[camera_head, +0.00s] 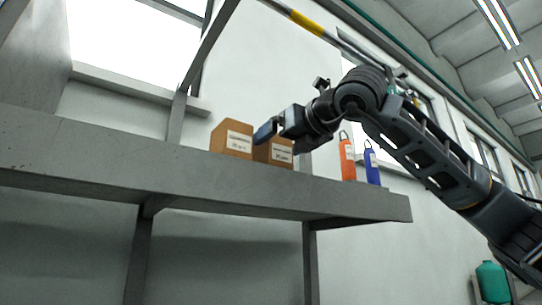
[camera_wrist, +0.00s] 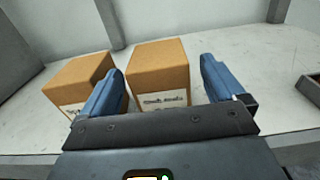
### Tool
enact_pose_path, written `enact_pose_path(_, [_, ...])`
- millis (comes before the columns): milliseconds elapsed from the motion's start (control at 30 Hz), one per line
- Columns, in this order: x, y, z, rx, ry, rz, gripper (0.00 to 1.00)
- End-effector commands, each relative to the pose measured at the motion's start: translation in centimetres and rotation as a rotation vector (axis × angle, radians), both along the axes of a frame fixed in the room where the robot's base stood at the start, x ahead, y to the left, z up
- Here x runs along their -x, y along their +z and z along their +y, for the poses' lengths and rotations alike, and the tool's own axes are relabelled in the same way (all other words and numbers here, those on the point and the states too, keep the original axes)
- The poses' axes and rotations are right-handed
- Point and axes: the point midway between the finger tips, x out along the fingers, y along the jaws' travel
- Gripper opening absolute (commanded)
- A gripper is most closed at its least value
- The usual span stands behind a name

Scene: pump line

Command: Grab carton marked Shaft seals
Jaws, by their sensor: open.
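Two brown cartons with white labels stand side by side on a grey shelf. The right carton (camera_wrist: 158,62) has a blurred label that looks like "Shaft seals"; it also shows in the head view (camera_head: 280,151), partly behind my gripper. The left carton (camera_wrist: 72,82) has a label I cannot read; it also shows in the head view (camera_head: 228,137). My gripper (camera_wrist: 162,70) is open with blue fingers, one on each side of the right carton in the wrist view. The left finger overlaps the gap between the cartons. Contact cannot be told. In the head view my gripper (camera_head: 266,132) is at the cartons' upper part.
The grey shelf (camera_head: 120,158) carries an orange bottle (camera_head: 347,160) and a blue bottle (camera_head: 371,166) to the right of the cartons. A grey post (camera_head: 177,118) rises behind on the left. A dark tray edge (camera_wrist: 304,95) shows at the wrist view's right.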

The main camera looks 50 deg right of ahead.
Motion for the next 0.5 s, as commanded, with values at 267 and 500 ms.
enact_pose_path(267, [-3.3, 0.0, -0.8, -0.001, 0.002, 0.001, 0.96])
enact_pose_path(500, [-3.6, -0.1, -0.9, -0.001, 0.002, -0.001, 0.96])
